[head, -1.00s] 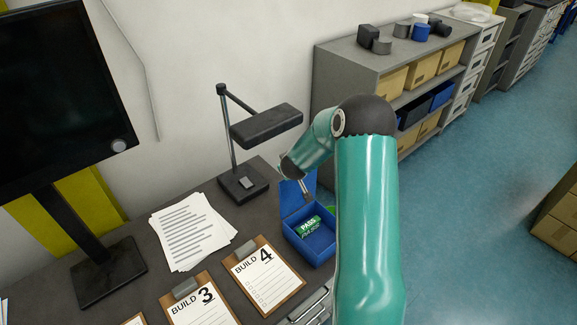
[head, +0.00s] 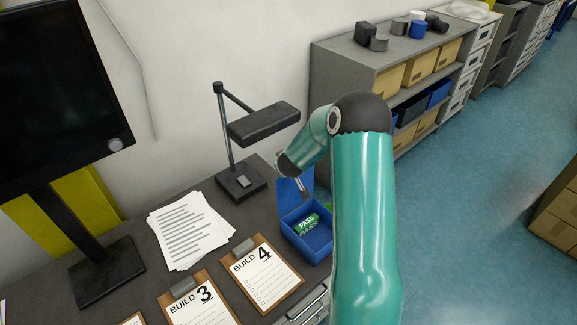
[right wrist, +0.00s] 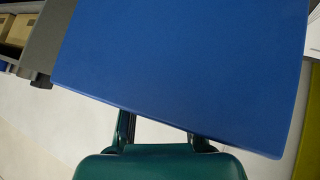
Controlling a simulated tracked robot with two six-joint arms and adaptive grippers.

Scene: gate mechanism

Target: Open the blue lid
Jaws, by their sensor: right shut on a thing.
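The blue box (head: 319,253) sits on the dark desk with its blue lid (head: 287,197) standing roughly upright at the back. A green item marked PASS (head: 307,224) lies inside the box. My right gripper (head: 304,191) is at the raised lid, shut on it, partly hidden by my own wrist. In the right wrist view the lid (right wrist: 185,70) fills much of the picture and covers the fingertips. My left gripper is not in the head view.
A desk lamp (head: 262,124) stands behind the box. Papers (head: 188,232) and clipboards (head: 262,272) lie left of it, with a monitor (head: 55,95) farther left. A grey shelf (head: 345,70) stands behind my right arm. Open floor lies to the right.

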